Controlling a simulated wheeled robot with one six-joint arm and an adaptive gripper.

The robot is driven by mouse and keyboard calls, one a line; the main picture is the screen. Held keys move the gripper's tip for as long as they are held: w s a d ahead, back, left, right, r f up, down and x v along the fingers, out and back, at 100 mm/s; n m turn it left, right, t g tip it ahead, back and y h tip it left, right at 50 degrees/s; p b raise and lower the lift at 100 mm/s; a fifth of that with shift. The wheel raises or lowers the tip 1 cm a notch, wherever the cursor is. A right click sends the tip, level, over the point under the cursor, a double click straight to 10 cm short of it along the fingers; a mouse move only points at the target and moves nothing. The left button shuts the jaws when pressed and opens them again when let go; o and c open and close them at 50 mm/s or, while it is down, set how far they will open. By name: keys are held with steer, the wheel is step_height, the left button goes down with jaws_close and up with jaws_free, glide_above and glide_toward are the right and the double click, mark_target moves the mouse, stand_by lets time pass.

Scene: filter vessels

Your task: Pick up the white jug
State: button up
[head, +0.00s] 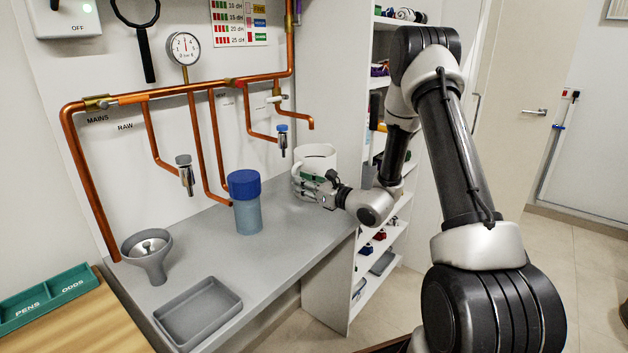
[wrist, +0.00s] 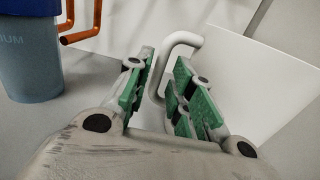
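The white jug (head: 316,156) stands upright at the far right end of the grey counter, by the shelf unit. In the wrist view its body (wrist: 265,85) fills the right side, and its looped handle (wrist: 182,39) sticks out to the left. My gripper (head: 304,181) is at the jug's near side. In the wrist view my gripper (wrist: 164,68) has its green-padded fingers apart, with part of the handle in the gap between them. The right finger hides part of the handle and jug. I see no clear grip on the handle.
A blue-lidded filter vessel (head: 246,203) stands left of the jug. Copper pipes with taps (head: 283,140) run along the wall above. A grey funnel (head: 149,255) and a grey tray (head: 199,312) are farther left. The shelf unit (head: 345,200) adjoins the counter's right end.

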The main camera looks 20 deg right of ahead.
steer(key=x, duration=0.3)
steer(key=shift+w+a, duration=0.25)
steer(key=shift+w, duration=0.05)
steer(key=shift+c, duration=0.2)
jaws_close()
